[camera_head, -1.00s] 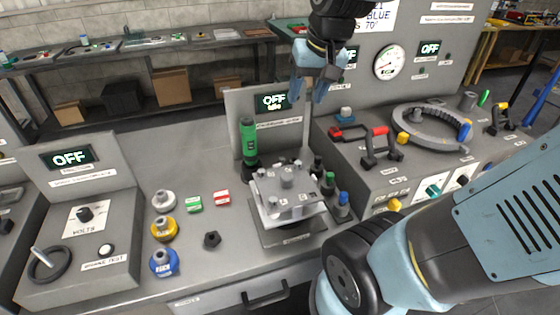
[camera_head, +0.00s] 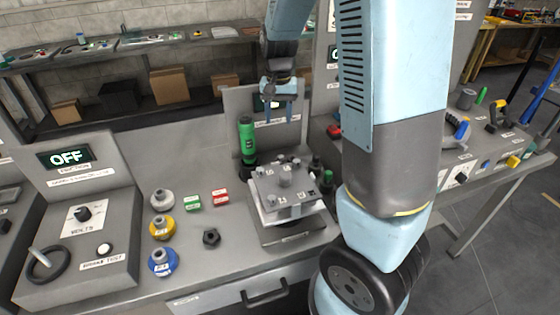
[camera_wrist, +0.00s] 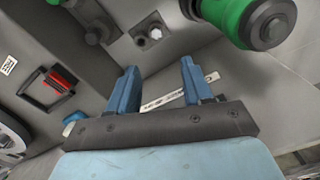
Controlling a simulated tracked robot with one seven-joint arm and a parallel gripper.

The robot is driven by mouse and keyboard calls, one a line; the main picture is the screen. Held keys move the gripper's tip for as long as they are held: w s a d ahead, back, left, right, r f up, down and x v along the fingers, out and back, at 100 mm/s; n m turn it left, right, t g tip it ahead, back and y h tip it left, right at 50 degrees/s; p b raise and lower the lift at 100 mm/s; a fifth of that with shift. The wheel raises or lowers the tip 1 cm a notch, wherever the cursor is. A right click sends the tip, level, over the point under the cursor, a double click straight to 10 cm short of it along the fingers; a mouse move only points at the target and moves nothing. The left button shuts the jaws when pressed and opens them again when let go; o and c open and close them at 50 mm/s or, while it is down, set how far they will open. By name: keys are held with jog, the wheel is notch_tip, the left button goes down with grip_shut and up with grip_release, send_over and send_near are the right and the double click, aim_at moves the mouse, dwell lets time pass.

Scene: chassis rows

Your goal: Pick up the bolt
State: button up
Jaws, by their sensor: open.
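My gripper (camera_head: 277,108) is open and empty, with its blue fingers pointing down above the back of the bench, near the green tool (camera_head: 246,138). In the wrist view the fingers (camera_wrist: 160,72) stand apart with nothing held. A dark hexagonal piece (camera_head: 211,238) lies on the bench front; I cannot tell if it is a bolt or a nut. Several round bolt-like heads (camera_head: 285,181) stand on the grey metal block (camera_head: 305,197). In the wrist view a small silver hexagonal piece (camera_wrist: 155,33) sits beyond the fingertips; I cannot tell whether it is the bolt.
White, yellow (camera_head: 162,228) and blue (camera_head: 162,262) round parts line the bench's left. Small green (camera_head: 193,203) and red (camera_head: 220,197) boxes lie beside them. A control box (camera_head: 75,190) stands at far left. My arm hides much of the right-hand console.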

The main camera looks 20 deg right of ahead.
send_over(280, 156)
jog(key=f, duration=0.9)
jog(key=shift+w+a, duration=0.15)
jog(key=shift+w, duration=0.05)
jog(key=f, duration=0.3)
jog(key=shift+s+d+f, duration=0.2)
jog(key=shift+s+f, duration=0.1)
jog(key=shift+f, duration=0.7)
grip_shut()
jog(key=shift+r, duration=0.1)
